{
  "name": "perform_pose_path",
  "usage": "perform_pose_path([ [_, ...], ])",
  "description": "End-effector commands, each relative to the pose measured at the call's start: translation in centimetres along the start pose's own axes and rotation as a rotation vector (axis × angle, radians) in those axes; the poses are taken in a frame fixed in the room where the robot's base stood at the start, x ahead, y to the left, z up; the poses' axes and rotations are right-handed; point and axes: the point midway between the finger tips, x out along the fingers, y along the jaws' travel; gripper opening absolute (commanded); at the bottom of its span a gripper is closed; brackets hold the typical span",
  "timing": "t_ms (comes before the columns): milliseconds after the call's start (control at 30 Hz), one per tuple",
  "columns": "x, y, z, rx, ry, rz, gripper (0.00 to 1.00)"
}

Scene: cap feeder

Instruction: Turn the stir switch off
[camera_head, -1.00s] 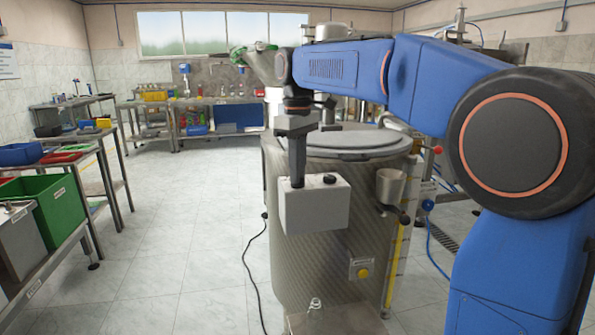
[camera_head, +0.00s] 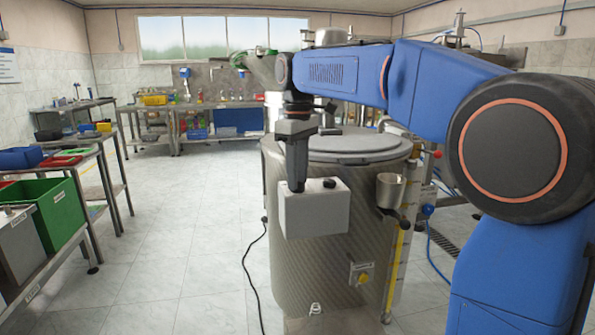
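A pale grey control box (camera_head: 318,212) is at the front of the large cylindrical tank (camera_head: 290,270). A small black knob (camera_head: 329,183) is on its top right. My gripper (camera_head: 297,188) points down at the top left of the box, left of the knob. Its tip overlaps the box's upper edge in the picture; I cannot tell if it touches. The fingers are seen nearly edge-on, so their opening does not show. Whatever control lies behind the fingertips is hidden. No readable label shows which control is the stir switch.
A small plate with a yellow knob (camera_head: 363,278) sits lower on the tank front. A metal cup (camera_head: 390,190) hangs at the tank's right. A black cable (camera_head: 245,265) runs down to the floor. A green bin (camera_head: 60,212) stands left; the floor between is clear.

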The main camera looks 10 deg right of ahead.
Motion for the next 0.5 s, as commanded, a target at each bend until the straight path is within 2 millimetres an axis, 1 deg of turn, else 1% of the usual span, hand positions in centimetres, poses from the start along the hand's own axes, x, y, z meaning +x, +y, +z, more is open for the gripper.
perform_pose_path([
  [133,-0.7,0.0,0.0,0.0,0.0,0.0,0.29],
  [233,-2.0,0.0,-0.1,0.0,0.002,0.001,0.29],
  [500,-7.2,0.1,-0.1,0.0,0.002,0.001,0.29],
])
